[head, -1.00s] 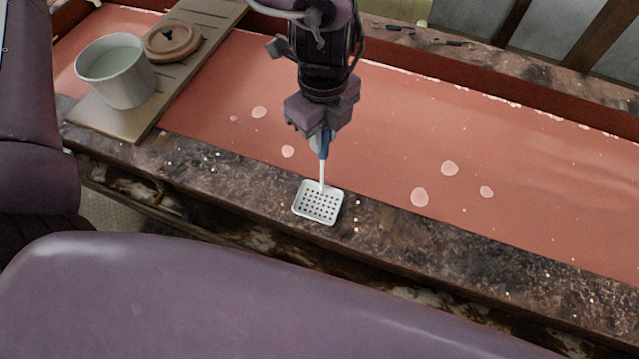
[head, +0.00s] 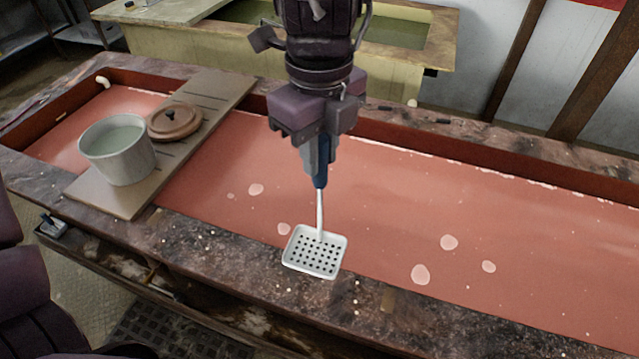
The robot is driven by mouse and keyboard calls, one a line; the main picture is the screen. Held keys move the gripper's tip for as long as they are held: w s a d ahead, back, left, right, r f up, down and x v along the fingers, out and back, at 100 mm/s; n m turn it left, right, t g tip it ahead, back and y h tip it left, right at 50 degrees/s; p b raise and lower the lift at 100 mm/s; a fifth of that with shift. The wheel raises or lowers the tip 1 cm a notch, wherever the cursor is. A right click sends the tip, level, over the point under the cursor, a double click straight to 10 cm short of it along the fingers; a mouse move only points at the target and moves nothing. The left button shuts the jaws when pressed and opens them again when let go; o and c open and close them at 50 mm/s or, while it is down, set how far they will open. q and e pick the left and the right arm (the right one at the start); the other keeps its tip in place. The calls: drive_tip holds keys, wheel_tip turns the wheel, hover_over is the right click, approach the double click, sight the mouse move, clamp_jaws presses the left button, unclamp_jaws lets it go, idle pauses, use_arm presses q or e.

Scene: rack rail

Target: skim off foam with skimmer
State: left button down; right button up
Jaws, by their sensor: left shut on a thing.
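My left gripper (head: 318,165) is shut on the blue handle of the skimmer (head: 315,251), whose white, square, perforated head hangs below. The head shows over the near rim, at the edge of the red liquid. It looks held above the rim, though its exact height is hard to tell. Pale foam patches float on the red liquid in the vat (head: 560,240): two left of the skimmer (head: 256,189) (head: 284,229), with a smaller one nearby, and three to the right (head: 449,242) (head: 420,274) (head: 489,266). My right gripper is not in view.
A grey-white pot (head: 118,165) of liquid and a brown lid (head: 173,122) stand on a plank (head: 215,100) across the vat's left part. A second vat (head: 410,75) is behind. The liquid right of the skimmer is unobstructed.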

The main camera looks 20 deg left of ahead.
use_arm(q)
wheel_tip(320, 180, up, 6)
drive_tip(key=shift+f+p, duration=0.15)
drive_tip(key=shift+p, duration=0.15)
drive_tip(key=shift+r+p, duration=0.55)
drive_tip(key=shift+r, duration=0.1)
wheel_tip(320, 180, up, 2)
drive_tip(key=p, duration=0.3)
drive_tip(key=shift+r, duration=0.1)
drive_tip(key=shift+w, duration=0.15)
